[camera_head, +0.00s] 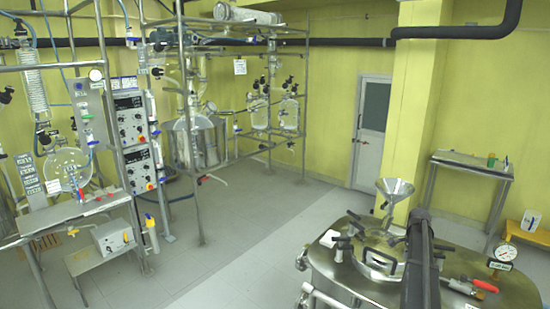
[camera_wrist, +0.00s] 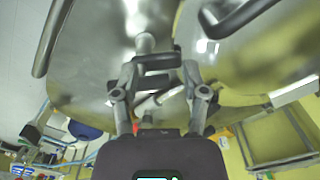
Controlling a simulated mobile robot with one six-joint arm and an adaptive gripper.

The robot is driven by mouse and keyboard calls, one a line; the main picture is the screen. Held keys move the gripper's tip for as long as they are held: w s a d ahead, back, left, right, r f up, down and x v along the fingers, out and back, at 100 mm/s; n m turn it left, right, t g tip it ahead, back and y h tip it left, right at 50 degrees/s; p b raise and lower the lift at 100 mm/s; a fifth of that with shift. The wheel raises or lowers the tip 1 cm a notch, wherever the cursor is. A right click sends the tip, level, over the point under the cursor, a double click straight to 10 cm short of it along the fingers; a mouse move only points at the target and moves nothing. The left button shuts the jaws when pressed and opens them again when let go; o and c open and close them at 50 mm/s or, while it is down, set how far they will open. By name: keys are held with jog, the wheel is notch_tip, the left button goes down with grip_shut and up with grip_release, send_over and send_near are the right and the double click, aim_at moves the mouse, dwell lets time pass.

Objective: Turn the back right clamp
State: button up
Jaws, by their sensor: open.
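The steel reactor lid (camera_head: 345,285) fills the lower right of the head view, with several black-handled clamps around its raised round hatch (camera_head: 375,252). One clamp (camera_head: 357,217) is at the hatch's back and another (camera_head: 342,242) at its left. My dark arm (camera_head: 420,265) crosses the right side of the lid and hides part of it, so I cannot clearly make out the back right clamp there. In the wrist view my gripper (camera_wrist: 160,72) is open above the shiny lid. A black clamp handle (camera_wrist: 160,60) lies across the space between its fingertips; contact is unclear.
A metal funnel (camera_head: 394,188) stands behind the hatch. A red-handled valve (camera_head: 484,286) and a pressure gauge (camera_head: 505,252) are on the lid's right. A side table (camera_head: 470,162) stands by the right wall. Open floor (camera_head: 250,245) lies left of the reactor.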

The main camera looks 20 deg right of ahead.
jog(key=s+a+f+n+b, duration=0.2)
jog(key=a+n, duration=0.3)
jog(key=a, duration=0.9)
jog(key=s+a+f+n+b, duration=0.15)
jog(key=a+n, duration=0.25)
jog(key=a, duration=1)
jog(key=s+a+f+n+b, duration=0.2)
jog(key=a+n, duration=0.3)
jog(key=a, duration=0.8)
jog(key=s+a+f+n+b, duration=0.1)
jog(key=s+a+n, duration=0.4)
jog(key=a, duration=0.8)
jog(key=s, duration=0.2)
jog(key=shift+s+f, duration=0.3)
jog(key=shift+f, duration=0.05)
jog(key=shift+d, duration=0.1)
